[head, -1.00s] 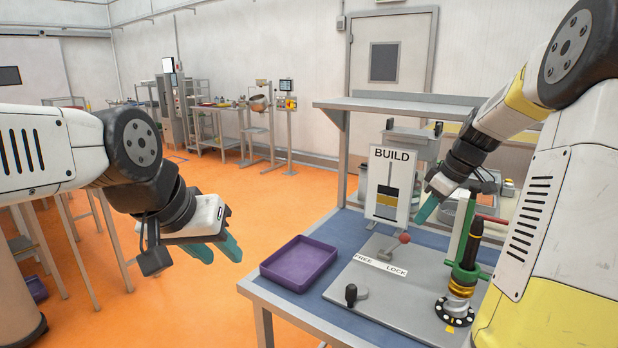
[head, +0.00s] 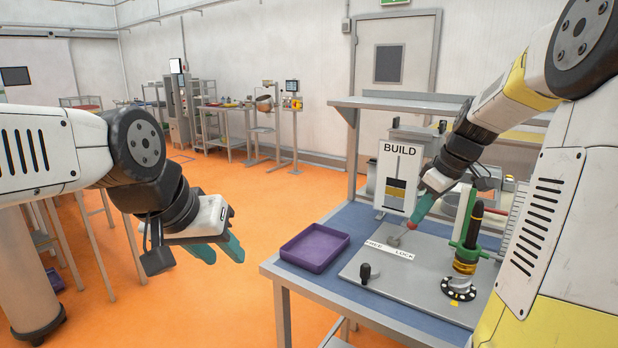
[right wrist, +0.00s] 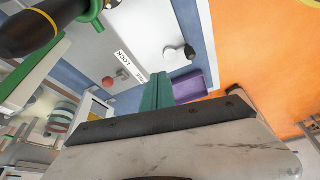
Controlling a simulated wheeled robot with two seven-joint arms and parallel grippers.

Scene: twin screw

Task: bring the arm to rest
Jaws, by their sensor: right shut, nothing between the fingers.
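My right gripper (head: 422,206) is shut and empty, held above the grey fixture plate (head: 420,270) in front of the BUILD sign (head: 400,178). In the right wrist view its teal fingers (right wrist: 156,92) lie together. The red-knobbed lever (right wrist: 108,83) stands apart from them there, by the FREE/LOCK label (right wrist: 124,58). In the head view the fingers partly cover that lever. My left gripper (head: 219,249) hangs over the orange floor, left of the table, with its fingers apart and nothing between them.
A purple tray (head: 314,247) sits at the table's left edge. A black-knobbed handle (head: 366,273) stands on the plate's front. A green holder with a dark upright tool (head: 473,224) and brass rings stands at the right, near my right arm. A shelf (head: 400,104) rises behind.

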